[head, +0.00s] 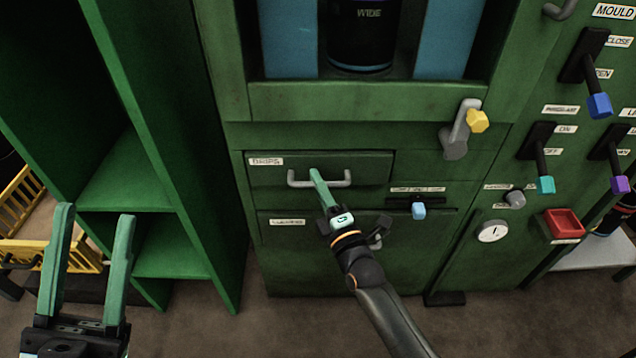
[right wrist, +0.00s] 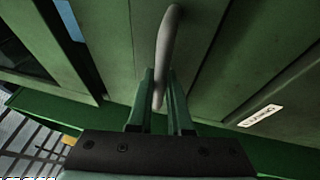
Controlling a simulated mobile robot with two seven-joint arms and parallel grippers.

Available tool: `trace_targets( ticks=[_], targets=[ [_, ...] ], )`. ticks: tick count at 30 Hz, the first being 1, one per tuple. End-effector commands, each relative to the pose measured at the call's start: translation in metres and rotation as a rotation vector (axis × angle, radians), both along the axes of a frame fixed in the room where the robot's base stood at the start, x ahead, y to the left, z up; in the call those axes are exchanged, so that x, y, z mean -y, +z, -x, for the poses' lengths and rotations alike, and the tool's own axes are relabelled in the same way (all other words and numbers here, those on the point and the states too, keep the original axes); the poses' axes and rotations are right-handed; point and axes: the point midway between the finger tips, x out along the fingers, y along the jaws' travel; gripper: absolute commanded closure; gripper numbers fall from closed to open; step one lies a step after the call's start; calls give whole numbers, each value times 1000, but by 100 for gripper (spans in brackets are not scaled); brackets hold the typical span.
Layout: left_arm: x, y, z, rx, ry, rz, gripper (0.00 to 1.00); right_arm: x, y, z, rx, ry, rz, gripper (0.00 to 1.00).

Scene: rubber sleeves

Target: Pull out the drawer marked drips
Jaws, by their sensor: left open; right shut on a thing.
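The drawer marked drips (head: 370,165) is a green front in the machine's lower left, with a white label (head: 266,161) at its upper left. Its grey bar handle (head: 346,182) runs across the middle. My right gripper (head: 316,176) is shut on this handle, with its fingers around the bar. In the right wrist view the handle (right wrist: 166,50) passes between the fingers (right wrist: 160,92). The drawer front looks about level with the panel around it; I cannot tell any small gap. My left gripper (head: 94,218) is open and empty at the lower left, away from the drawer.
Below is another labelled front, marked cleaning (head: 288,222). A blue-knobbed slider (head: 419,210) and a yellow-knobbed lever (head: 477,121) are to the right. A green shelf unit (head: 170,250) stands left, with a yellow crate (head: 20,200) beyond it. Brown floor in front is clear.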

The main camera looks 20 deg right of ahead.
Motion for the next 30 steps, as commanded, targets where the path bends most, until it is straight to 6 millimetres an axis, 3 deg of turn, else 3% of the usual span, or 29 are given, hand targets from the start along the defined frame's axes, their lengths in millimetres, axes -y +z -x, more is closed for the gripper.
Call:
trace_targets(
  ticks=[2, 30],
  targets=[
    [0, 0, 0, 0, 0, 0, 50, 0, 0, 0, 0, 0, 0, 100],
    [0, 0, 0, 1, -1, -1, 50, 0, 0, 0, 0, 0, 0, 100]
  ],
)
